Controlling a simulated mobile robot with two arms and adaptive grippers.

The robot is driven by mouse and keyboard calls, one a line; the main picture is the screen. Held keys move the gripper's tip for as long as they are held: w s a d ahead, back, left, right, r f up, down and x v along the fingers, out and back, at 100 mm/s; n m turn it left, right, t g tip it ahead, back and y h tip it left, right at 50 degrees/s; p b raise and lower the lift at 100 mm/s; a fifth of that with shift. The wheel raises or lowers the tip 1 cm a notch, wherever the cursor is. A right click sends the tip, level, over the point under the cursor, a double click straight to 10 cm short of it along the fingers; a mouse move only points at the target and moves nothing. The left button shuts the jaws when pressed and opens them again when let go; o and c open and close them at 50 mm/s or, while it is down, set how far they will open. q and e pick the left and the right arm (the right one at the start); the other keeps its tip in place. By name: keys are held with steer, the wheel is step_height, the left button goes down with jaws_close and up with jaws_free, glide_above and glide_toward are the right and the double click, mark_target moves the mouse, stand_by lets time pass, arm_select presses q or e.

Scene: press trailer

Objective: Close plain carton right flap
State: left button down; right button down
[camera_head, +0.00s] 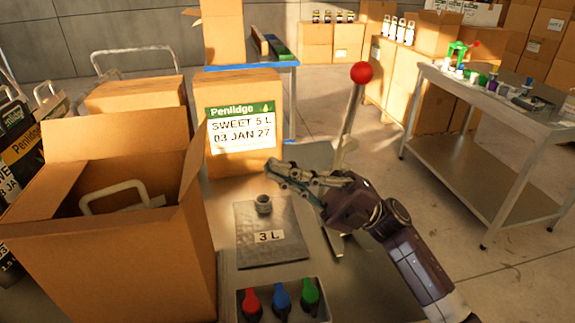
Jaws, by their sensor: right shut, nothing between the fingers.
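The plain carton (120,260) stands at the left front with its top open. Its right flap (192,160) stands up, leaning slightly outward. The back flap and the left flap (38,190) are also raised. A pale handle (115,192) shows inside the carton. My right gripper (277,175) is shut and empty, to the right of the right flap and apart from it, over the table. My left gripper is not in view.
A grey 3 L plate (270,250) with a small metal cap (263,205) lies right of the carton. Red, blue and green levers (281,298) sit in front. A labelled Penlidge carton (240,165) stands behind. A red-knobbed lever (360,75) rises behind my right gripper.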

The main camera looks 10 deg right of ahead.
mark_target(205, 137)
steer(key=shift+p+x, duration=1.75)
steer(key=shift+x, duration=3.15)
